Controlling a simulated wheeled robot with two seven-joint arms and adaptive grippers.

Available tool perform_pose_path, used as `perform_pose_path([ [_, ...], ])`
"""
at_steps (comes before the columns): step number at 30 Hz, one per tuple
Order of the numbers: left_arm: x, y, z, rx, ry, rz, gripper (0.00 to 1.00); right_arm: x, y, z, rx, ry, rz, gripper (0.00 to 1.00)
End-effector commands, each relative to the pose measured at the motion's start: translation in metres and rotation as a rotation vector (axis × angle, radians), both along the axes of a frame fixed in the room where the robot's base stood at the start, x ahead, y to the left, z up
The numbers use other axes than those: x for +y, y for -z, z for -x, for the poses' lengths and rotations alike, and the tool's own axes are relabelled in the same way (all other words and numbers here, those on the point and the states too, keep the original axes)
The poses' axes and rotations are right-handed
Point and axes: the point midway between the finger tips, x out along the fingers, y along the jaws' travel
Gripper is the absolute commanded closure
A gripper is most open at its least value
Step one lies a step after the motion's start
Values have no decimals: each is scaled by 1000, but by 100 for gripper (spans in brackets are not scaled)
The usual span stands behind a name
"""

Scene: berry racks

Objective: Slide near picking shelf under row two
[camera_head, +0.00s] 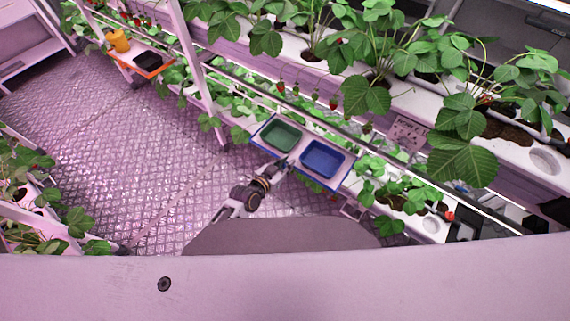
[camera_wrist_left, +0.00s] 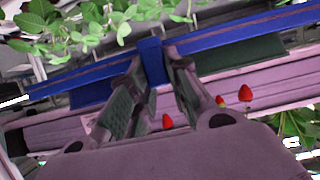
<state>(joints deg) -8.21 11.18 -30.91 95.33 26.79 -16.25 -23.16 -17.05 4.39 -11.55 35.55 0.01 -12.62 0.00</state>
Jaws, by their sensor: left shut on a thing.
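The near picking shelf (camera_head: 347,172) is a pale board with a blue front edge. It carries a green tray (camera_head: 281,135) and a blue tray (camera_head: 323,158) side by side, in the middle of the head view below the upper plant row. My left gripper (camera_head: 284,166) is at the middle of its front edge. In the left wrist view the gripper's two fingers (camera_wrist_left: 154,80) are shut on a blue tab (camera_wrist_left: 151,58) that joins the shelf's blue edge (camera_wrist_left: 240,32). My right gripper is not in view.
The upper plant row (camera_head: 410,90) runs above and behind the shelf, with red strawberries (camera_head: 333,103) hanging. Lower plants (camera_head: 400,195) stand to the right. The floor (camera_head: 130,130) at left is clear.

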Motion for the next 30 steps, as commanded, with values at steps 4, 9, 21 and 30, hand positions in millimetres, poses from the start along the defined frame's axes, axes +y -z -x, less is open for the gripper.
perform_pose_path([
  [4,0,2,1,4,1,0,76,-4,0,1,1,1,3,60],
  [9,0,1,1,2,1,0,59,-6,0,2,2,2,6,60],
  [21,2,0,1,0,0,0,59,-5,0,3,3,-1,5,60],
  [30,12,-7,14,0,-1,0,59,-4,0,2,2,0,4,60],
])
